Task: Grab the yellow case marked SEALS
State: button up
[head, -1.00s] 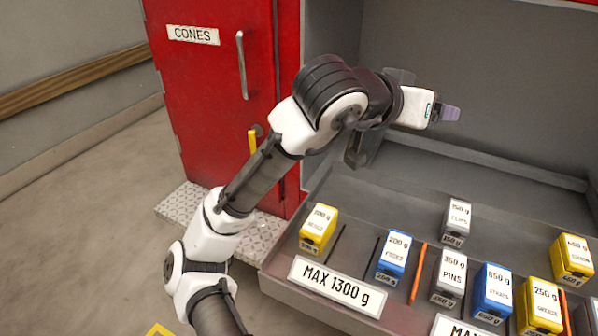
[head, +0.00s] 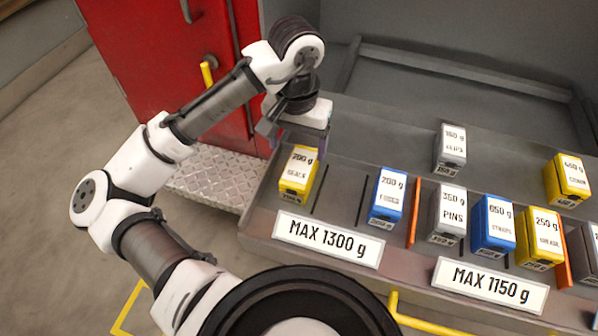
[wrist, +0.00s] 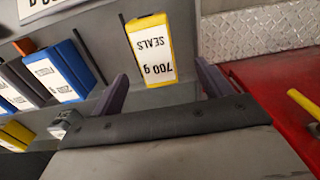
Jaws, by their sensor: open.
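The yellow case marked SEALS (head: 298,172) stands upright at the left end of the tray, with a white label reading 700 g. In the wrist view the case (wrist: 151,52) appears upside down, ahead of the jaws and between their lines. My gripper (head: 318,146) is above and just behind the case, pointing down. In the wrist view my gripper (wrist: 162,85) is open, with one purple finger on each side and nothing between them. The fingers look apart from the case. In the head view the fingers are partly hidden.
A blue case (head: 387,197) stands to the right, beyond dark slots. An orange divider (head: 413,213), a grey PINS case (head: 447,213) and more cases follow. A MAX 1300 g sign (head: 329,239) is on the tray's front. The red cabinet (head: 150,60) stands at the left.

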aim_at(300, 165)
notch_tip(300, 165, down, 2)
jog(key=shift+s+d+f, duration=0.15)
jog(key=shift+f, duration=1.2)
jog(key=shift+s+d+f, duration=0.1)
jog(key=shift+d+f, duration=0.05)
jog(key=shift+f, duration=1.2)
jog(key=shift+p, duration=0.3)
jog(key=c, duration=1.6)
jog(key=shift+r, duration=0.1)
